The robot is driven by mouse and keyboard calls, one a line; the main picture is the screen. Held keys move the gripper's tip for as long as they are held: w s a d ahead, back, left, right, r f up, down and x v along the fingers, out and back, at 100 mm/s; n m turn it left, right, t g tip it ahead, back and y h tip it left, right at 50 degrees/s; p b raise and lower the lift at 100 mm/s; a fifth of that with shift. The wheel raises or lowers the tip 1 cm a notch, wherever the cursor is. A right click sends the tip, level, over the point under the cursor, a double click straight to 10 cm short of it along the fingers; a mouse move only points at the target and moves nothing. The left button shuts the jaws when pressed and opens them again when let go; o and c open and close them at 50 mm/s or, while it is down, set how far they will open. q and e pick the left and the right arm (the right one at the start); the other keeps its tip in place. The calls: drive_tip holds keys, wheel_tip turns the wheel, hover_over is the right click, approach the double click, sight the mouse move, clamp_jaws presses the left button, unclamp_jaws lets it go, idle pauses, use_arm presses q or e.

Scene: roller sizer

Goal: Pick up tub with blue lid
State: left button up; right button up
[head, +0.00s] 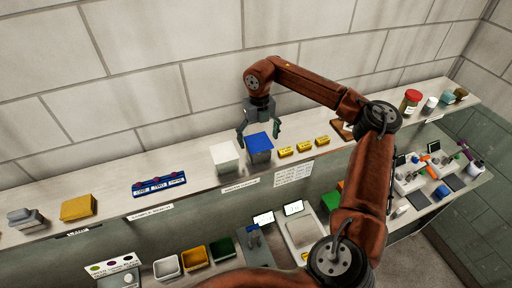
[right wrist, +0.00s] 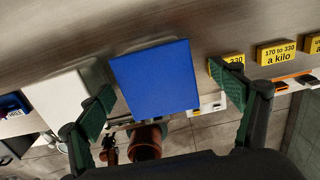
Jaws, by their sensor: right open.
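The tub with blue lid (head: 259,145) stands on the long upper shelf, just right of a white-lidded tub. Its square blue lid (right wrist: 155,78) fills the middle of the right wrist view. My right gripper (head: 259,135) is open over the tub, one finger to each side of it in the head view. In the right wrist view the green-padded fingers (right wrist: 167,107) are spread, the left one overlapping the white tub and the right one near the yellow blocks. Whether a finger touches the tub cannot be told. My left gripper is not in view.
The white tub (head: 225,157) is close on the left. Several yellow labelled blocks (head: 303,147) sit to the right. A blue rack (head: 159,187) and yellow tub (head: 78,207) stand farther left on the shelf (head: 200,178). Bins and scales fill the lower counter. A wall rises behind.

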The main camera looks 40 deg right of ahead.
sight(258, 142)
drive_tip(key=f, duration=0.1)
drive_tip(key=f+p, duration=0.1)
drive_tip(key=f, duration=0.1)
drive_tip(key=shift+s+a+f, duration=0.2)
drive_tip(key=shift+a, duration=0.05)
drive_tip(key=shift+f, duration=0.4)
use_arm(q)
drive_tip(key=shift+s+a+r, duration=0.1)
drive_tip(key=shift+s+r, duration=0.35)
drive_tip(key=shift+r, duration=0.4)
use_arm(e)
drive_tip(key=shift+w, duration=0.1)
drive_tip(key=c, duration=1.5)
